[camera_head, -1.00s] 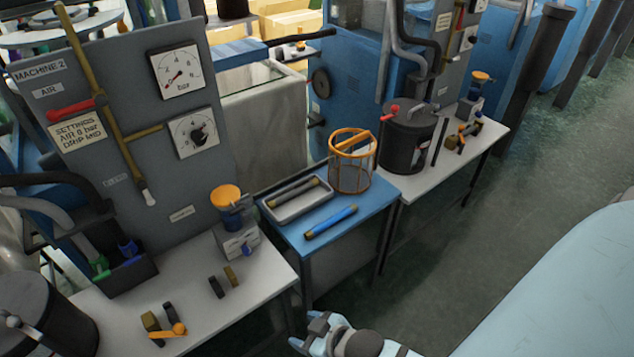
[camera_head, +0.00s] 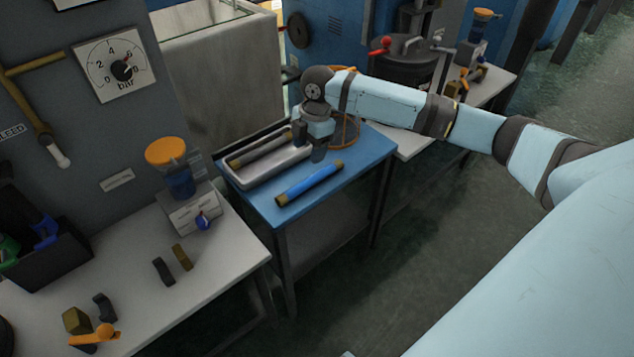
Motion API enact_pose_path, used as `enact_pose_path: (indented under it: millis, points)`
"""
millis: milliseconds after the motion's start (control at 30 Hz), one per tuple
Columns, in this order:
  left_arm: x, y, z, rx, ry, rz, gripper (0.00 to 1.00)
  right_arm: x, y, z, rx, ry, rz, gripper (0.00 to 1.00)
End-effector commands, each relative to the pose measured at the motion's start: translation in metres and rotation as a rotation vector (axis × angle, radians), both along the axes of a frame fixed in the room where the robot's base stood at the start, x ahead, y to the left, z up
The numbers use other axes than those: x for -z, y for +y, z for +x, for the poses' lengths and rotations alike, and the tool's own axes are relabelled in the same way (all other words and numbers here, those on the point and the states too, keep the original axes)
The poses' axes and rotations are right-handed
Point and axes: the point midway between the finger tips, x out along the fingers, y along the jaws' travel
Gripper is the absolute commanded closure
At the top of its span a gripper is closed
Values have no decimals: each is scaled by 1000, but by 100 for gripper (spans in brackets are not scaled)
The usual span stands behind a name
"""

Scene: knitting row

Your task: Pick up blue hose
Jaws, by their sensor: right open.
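The blue hose (camera_head: 309,183) is a short blue tube with brass-coloured ends. It lies on the blue table (camera_head: 345,185), in front of a white tray. My right gripper (camera_head: 312,148) points down above the back part of the table, just behind the hose and over the tray's right end. It is open, with nothing seen between its fingers, and it looks apart from the hose. My left gripper does not show.
The white tray (camera_head: 268,172) holds a dark tube (camera_head: 262,150). An orange wire basket (camera_head: 350,128) stands behind my right gripper, partly hidden. A white table (camera_head: 215,262) with loose fittings and an orange-capped jar (camera_head: 172,170) is at left. A black pot (camera_head: 400,62) stands behind my arm.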

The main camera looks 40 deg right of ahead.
Motion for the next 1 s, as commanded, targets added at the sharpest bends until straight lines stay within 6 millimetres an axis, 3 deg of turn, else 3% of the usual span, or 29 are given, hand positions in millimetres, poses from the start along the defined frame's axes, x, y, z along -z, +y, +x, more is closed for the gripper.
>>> enact_pose_path:
  millis: [100, 200, 600, 867, 1000]
  points:
    - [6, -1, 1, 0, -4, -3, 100, -9, -18, 3, -28, 28, -22, 38]
    - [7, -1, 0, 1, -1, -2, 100, -9, -21, 2, -38, 40, -27, 38]
    - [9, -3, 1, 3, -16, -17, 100, 61, -12, 2, -36, 40, -26, 38]
    - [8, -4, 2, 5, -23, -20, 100, 77, -9, 1, -37, 39, -26, 38]
    - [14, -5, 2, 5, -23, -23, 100, 95, -6, 2, -36, 39, -26, 38]
